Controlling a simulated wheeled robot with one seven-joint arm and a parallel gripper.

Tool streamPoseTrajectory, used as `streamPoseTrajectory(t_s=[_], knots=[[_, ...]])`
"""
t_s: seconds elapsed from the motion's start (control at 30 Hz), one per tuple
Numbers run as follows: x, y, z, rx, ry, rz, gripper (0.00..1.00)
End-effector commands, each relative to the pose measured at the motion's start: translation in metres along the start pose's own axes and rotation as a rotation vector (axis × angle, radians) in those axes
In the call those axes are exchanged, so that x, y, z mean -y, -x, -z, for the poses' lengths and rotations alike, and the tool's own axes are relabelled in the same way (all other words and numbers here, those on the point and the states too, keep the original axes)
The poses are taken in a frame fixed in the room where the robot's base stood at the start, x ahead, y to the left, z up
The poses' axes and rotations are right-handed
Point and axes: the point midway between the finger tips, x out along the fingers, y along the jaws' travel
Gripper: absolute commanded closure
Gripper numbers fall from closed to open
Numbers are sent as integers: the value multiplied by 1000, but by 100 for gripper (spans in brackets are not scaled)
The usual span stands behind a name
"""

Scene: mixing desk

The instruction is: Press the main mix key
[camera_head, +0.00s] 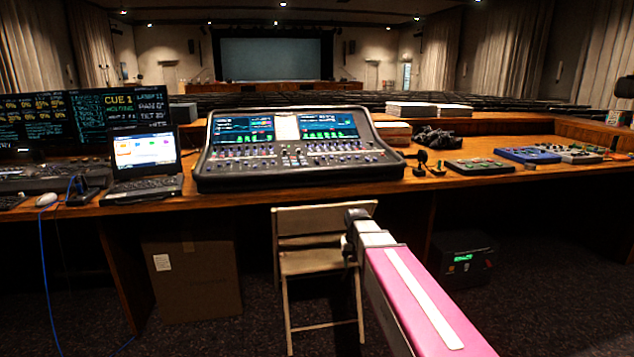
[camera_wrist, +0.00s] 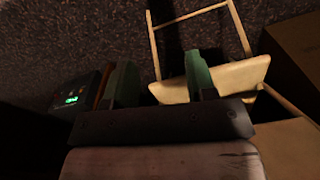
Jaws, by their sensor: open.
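The mixing console (camera_head: 262,172) stands on the wooden desk at the centre of the head view, with two lit screens and rows of knobs and small keys. The keys are too small to tell which one is the main mix key. My gripper (camera_head: 355,222) is in front of the desk, below and to the right of the console's middle, near the folding chair. In the wrist view my gripper (camera_wrist: 160,75) shows two green fingers spread apart with nothing between them. It is apart from the console, which does not show in the wrist view.
The folding chair (camera_head: 316,263) stands before the desk. A laptop (camera_head: 145,165) is left of the console; small controllers (camera_head: 480,166) lie to the right. A cardboard box (camera_head: 195,280) and a black device with a green display (camera_head: 466,262) are under the desk (camera_head: 240,202).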

Motion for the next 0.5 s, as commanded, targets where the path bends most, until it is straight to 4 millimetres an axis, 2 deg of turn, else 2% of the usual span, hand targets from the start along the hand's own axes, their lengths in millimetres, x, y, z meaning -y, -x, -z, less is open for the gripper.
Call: streamPoseTrajectory(t_s=[0.03,0.2,0.33,0.5], knots=[[-10,-14,-33,5,-3,0,49],[-36,-51,-101,3,-3,0,49],[-49,-69,-139,3,-1,0,49],[-56,-79,-162,0,-1,0,49]])
